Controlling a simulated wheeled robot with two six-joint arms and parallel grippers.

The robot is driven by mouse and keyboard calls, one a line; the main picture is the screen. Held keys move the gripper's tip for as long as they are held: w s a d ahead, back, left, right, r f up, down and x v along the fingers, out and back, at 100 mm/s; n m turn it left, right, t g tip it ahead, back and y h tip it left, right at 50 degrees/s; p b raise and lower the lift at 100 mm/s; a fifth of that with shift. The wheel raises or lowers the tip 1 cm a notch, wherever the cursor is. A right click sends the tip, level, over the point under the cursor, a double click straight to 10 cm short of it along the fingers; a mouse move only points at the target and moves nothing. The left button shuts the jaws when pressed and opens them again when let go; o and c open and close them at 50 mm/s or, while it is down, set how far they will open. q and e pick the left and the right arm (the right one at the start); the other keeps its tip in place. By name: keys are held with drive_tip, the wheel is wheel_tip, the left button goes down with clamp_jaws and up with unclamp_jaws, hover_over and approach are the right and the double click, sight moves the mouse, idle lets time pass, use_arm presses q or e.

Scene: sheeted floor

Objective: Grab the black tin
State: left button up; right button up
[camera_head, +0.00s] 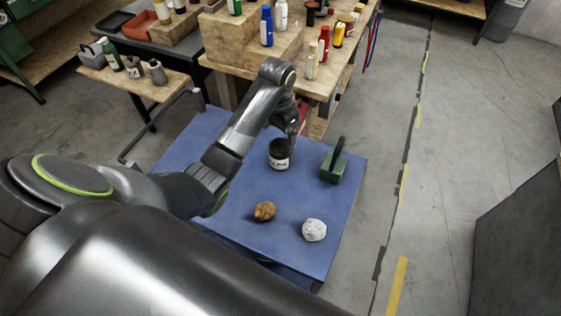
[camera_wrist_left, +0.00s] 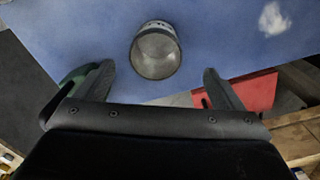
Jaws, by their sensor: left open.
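The black tin (camera_head: 279,158) has a pale label and stands upright on the blue tabletop (camera_head: 235,222). In the left wrist view the tin (camera_wrist_left: 157,52) shows its round grey end, centred just ahead of the fingertips. My left gripper (camera_head: 293,128) is over the far side of the tin in the head view. In the wrist view my left gripper (camera_wrist_left: 158,68) is open, with its fingers spread to either side of the tin and nothing held. My right gripper is not in view.
A green block with a black handle (camera_head: 334,168) stands right of the tin. A brown lump (camera_head: 265,211) and a white lump (camera_head: 314,230) lie nearer. A wooden bench with bottles (camera_head: 255,50) borders the far side. The tabletop's near left is clear.

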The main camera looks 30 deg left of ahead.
sight(278, 145)
use_arm(q)
wheel_tip(278, 145, down, 6)
drive_tip(key=shift+s+r, duration=0.1)
drive_tip(key=shift+r, duration=0.1)
drive_tip(key=f, duration=0.3)
drive_tip(key=f+p, duration=0.1)
drive_tip(key=shift+d+f, duration=0.25)
drive_tip(key=shift+d, duration=0.05)
drive_tip(key=shift+f, duration=0.4)
drive_tip(key=c, duration=1.1)
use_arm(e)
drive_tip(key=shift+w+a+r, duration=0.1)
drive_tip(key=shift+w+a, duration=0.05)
